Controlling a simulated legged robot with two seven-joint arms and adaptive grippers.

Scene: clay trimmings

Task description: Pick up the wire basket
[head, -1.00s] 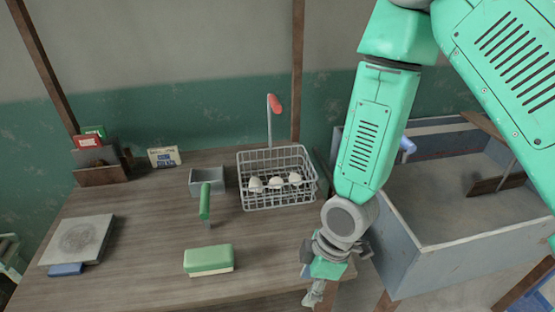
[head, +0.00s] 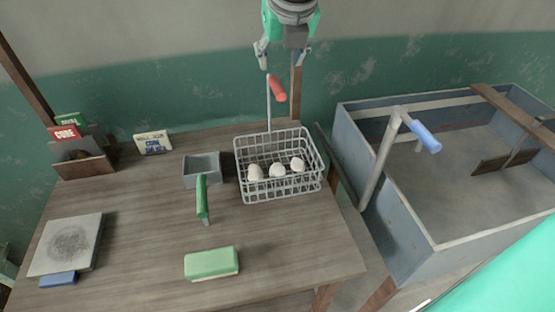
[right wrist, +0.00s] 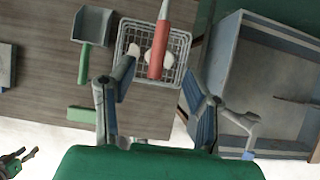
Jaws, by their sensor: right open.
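The grey wire basket (head: 247,190) stands upright at the right back of the wooden table, with several white lumps (head: 277,170) in it. A thin metal bar rises at its back and carries a red grip (head: 278,88). My right gripper (head: 281,60) is open and empty, pointing down just above the red grip. In the right wrist view the open fingers (right wrist: 160,80) lie to either side of the red grip (right wrist: 158,52), with the basket (right wrist: 180,42) beyond. Whether the fingers are level with the grip cannot be told.
A grey scoop (head: 203,166) with a green handle stands left of the basket. A green block (head: 211,263) lies at the table's front, a grey slab (head: 68,245) at the left. Right of the table is a large blue-grey bin (head: 410,235) with a blue-gripped bar (head: 424,137).

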